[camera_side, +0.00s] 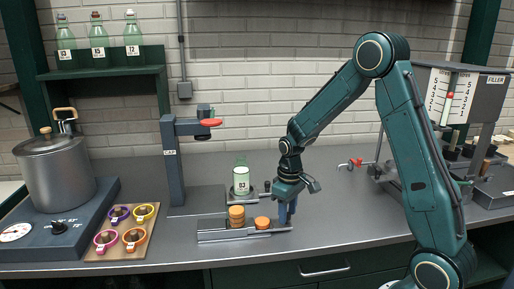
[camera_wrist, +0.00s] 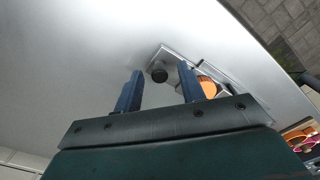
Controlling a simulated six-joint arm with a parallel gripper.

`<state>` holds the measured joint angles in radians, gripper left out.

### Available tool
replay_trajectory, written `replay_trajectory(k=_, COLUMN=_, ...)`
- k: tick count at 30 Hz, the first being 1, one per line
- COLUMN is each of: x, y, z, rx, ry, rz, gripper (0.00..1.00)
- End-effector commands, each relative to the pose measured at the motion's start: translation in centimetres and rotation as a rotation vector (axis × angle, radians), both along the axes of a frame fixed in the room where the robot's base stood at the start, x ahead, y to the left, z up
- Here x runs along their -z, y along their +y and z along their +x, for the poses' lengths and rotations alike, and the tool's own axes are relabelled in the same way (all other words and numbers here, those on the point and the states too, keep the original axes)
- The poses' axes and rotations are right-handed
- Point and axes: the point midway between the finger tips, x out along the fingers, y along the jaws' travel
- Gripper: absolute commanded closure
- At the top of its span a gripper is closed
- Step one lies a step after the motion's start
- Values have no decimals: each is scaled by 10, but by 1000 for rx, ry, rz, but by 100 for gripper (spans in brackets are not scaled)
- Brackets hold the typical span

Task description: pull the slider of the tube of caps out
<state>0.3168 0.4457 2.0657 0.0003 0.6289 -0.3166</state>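The slider's dark round knob (camera_wrist: 158,76) stands at the end of a grey bar. My gripper (camera_side: 287,220) points down at the tray's right end. In the wrist view my gripper (camera_wrist: 158,68) is open, with the knob seen between its fingers; contact cannot be told. The side view hides the knob behind the fingers.
A green bottle (camera_side: 241,180) marked 23 stands behind the tray. The capping post (camera_side: 174,165) with a red disc is behind left. A board of coloured rings (camera_side: 122,235) and a pot (camera_side: 55,175) are at left. The filler (camera_side: 465,95) is right.

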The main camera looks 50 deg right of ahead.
Motion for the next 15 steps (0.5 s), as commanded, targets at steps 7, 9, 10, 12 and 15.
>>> replay_trajectory(k=7, x=-1, y=0, z=0, rx=0, ry=1, rz=0, gripper=60)
replay_trajectory(k=9, x=-4, y=0, z=0, rx=0, ry=0, rz=0, gripper=60)
replay_trajectory(k=10, x=-5, y=0, z=0, rx=0, ry=0, rz=0, gripper=60)
replay_trajectory(k=12, x=-10, y=0, z=1, rx=0, ry=-2, rz=0, gripper=60)
replay_trajectory(k=15, x=-20, y=0, z=1, rx=0, ry=-3, rz=-1, gripper=60)
